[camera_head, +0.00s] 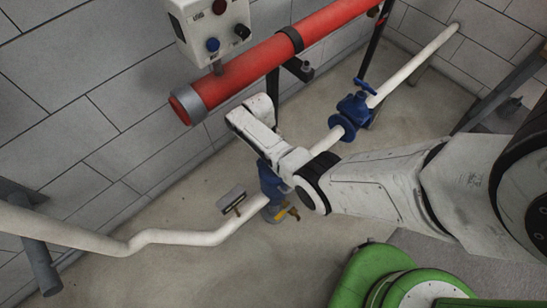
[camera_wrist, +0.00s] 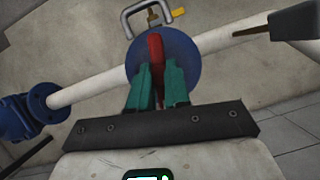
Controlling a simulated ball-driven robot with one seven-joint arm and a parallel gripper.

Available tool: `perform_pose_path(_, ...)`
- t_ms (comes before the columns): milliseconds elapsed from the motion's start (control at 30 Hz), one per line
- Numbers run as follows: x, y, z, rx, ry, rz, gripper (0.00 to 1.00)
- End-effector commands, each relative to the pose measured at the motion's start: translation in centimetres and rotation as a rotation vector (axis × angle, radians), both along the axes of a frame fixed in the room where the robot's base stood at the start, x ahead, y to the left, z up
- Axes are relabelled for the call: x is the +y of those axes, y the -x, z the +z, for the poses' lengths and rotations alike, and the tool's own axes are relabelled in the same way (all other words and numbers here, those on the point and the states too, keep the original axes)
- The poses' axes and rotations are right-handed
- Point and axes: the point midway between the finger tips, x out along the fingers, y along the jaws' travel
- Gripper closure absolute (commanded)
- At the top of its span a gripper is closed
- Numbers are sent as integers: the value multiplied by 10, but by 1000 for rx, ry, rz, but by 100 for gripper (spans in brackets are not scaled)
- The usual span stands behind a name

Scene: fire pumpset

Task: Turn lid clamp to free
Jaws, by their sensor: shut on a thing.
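In the wrist view, a red bar (camera_wrist: 156,45), which looks like the lid clamp, lies across a round blue lid (camera_wrist: 133,62). My gripper (camera_wrist: 158,70) has teal fingers, one on each side of the bar, and is shut on it. The bar points up and away in this view; its near part is hidden between the fingers. In the head view, the blue body (camera_head: 269,184) under the lid sits in the white pipe run, partly covered by my wrist. The bar and my fingertips are hidden there.
A grey-ended lever (camera_head: 232,199) and brass fittings (camera_head: 290,213) are close to the blue body. A blue valve (camera_head: 350,108) is further along the white pipe (camera_head: 185,238). A red pipe (camera_head: 255,65) and control box (camera_head: 210,28) are on the wall side.

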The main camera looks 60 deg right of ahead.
Motion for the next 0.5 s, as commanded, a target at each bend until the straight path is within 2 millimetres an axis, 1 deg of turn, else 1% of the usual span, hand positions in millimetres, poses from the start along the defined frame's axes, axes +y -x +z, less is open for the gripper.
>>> perform_pose_path(200,2,0,-1,2,-1,121,100)
perform_pose_path(500,2,0,-1,-1,-2,195,100)
